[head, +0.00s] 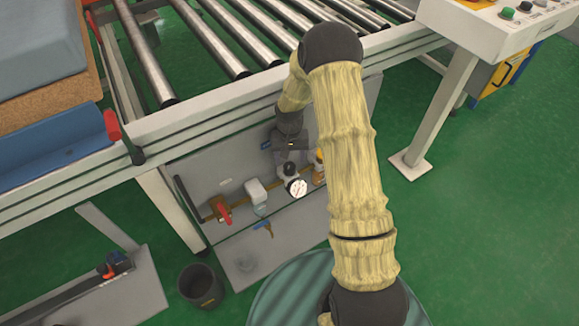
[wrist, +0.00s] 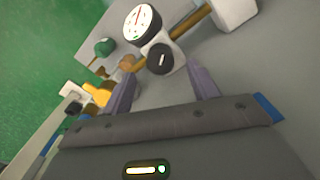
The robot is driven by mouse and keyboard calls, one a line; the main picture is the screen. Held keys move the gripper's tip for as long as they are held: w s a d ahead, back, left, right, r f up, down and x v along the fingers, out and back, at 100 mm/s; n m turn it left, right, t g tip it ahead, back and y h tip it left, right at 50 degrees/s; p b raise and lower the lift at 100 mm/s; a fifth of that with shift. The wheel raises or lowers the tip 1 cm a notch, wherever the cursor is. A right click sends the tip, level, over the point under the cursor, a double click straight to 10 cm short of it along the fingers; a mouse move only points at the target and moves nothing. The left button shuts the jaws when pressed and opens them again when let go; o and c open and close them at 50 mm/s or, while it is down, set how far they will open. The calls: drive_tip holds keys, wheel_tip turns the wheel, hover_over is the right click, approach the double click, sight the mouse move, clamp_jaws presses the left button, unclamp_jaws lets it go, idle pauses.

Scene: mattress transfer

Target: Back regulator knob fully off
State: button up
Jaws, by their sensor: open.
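The regulator in the wrist view has a round white gauge (wrist: 142,22) with a red needle and a black knob (wrist: 160,59) with a light mark on its face. In the head view the gauge (head: 297,188) faces up on the panel below the conveyor, and the regulator body is partly hidden by my gripper. My gripper (wrist: 163,82) is open, its two purple-grey fingers pointing toward the regulator. The knob appears between and just beyond the fingertips. I cannot tell whether either finger touches it.
A brass pipe joins the regulator to a white filter (head: 256,193) and a red-handled valve (head: 225,214). A blue lever (head: 263,228) sits below. A yellow fitting (wrist: 97,94) lies close to the left finger. The conveyor frame (head: 215,112) runs above the panel. A dark bin (head: 201,287) stands on the floor.

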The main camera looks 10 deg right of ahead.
sight(289, 166)
wheel_tip(289, 166, down, 4)
drive_tip(key=shift+r+b, duration=0.1)
drive_tip(key=shift+b, duration=0.35)
drive_tip(key=shift+w+f, duration=0.15)
drive_tip(key=shift+f, duration=0.05)
drive_tip(key=shift+a, duration=0.15)
drive_tip(key=shift+d, duration=0.2)
drive_tip(key=c, duration=1)
drive_tip(key=shift+a, duration=0.1)
